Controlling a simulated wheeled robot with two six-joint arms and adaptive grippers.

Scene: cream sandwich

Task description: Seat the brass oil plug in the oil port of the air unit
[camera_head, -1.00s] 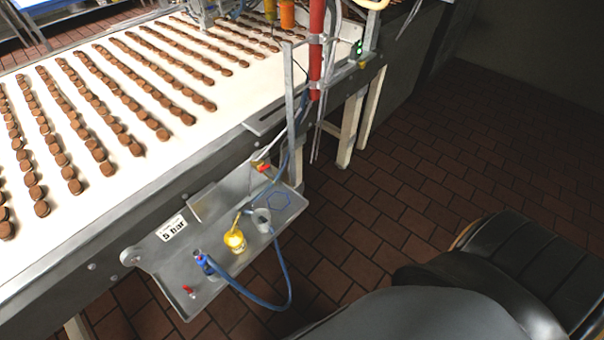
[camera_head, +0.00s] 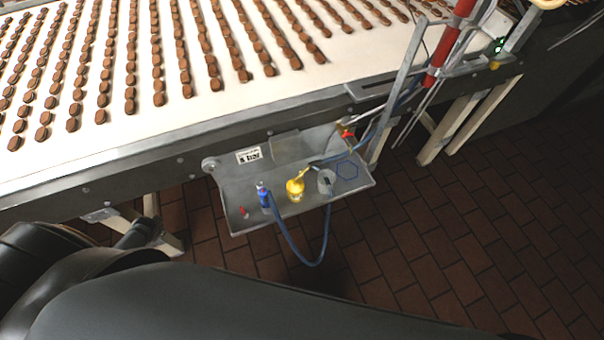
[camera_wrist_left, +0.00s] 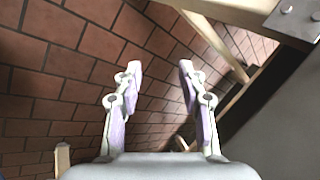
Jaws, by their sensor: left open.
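A grey metal tray (camera_head: 226,186) hangs on the near side of the conveyor frame. On it stand a blue fitting (camera_head: 264,196), a yellow pot-like thing (camera_head: 295,190) with a stick or spout, and a grey round part (camera_head: 326,182). A small red piece (camera_head: 243,212) is at the left. I cannot tell which is the air unit, and I cannot make out a brass plug or an oil port. My left gripper (camera_wrist_left: 160,68) is open and empty above brick-red floor tiles in the left wrist view. It does not show in the head view. My right gripper is not in view.
A blue hose (camera_head: 310,263) loops below the tray's front edge. A red-handled valve (camera_head: 347,134) and a red pole (camera_head: 447,50) stand near. The conveyor (camera_head: 130,125) carries rows of brown biscuits. The tiled floor at right is open.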

